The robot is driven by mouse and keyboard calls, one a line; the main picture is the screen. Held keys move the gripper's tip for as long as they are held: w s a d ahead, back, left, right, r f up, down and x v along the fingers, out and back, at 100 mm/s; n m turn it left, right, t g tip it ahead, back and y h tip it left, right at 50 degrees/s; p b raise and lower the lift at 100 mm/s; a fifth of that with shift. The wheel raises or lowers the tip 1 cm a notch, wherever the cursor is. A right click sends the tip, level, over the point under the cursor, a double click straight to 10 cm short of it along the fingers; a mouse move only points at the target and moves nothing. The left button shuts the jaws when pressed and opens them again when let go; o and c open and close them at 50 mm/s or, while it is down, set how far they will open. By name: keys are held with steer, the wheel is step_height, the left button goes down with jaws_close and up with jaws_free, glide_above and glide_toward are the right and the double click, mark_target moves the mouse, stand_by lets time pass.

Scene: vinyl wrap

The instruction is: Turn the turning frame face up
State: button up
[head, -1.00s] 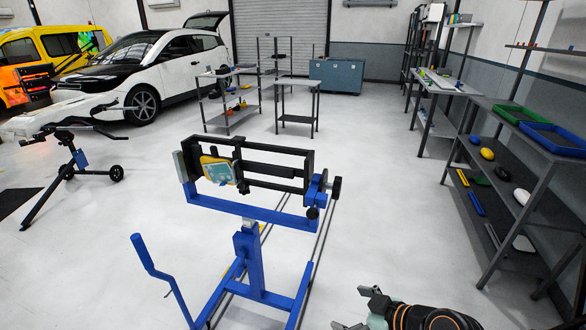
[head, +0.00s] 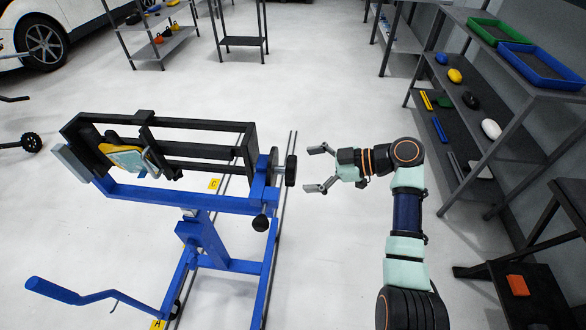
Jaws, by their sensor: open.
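The turning frame (head: 212,124) is a black rectangular frame carried on a blue stand (head: 206,238) at the left of the head view. A mirror-like part (head: 128,158) in yellow and pale teal is held at its left end. A black knob (head: 291,170) sticks out at the frame's right end. My gripper (head: 318,168) is open and empty, just right of the knob, with its fingers pointing left toward it. The fingers look apart from the knob. A second black knob (head: 261,222) sits lower on the blue upright.
A blue crank handle (head: 75,293) juts out at the lower left. Shelves (head: 468,125) with a green tray (head: 497,32) and a blue tray (head: 540,65) stand at the right. A dark low bench (head: 530,295) holds an orange block (head: 518,285). Open floor lies around the stand.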

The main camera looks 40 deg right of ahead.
steer(key=x, duration=0.4)
steer(key=shift+b, duration=0.4)
steer(key=c, duration=1.6)
steer(key=shift+o, duration=0.2)
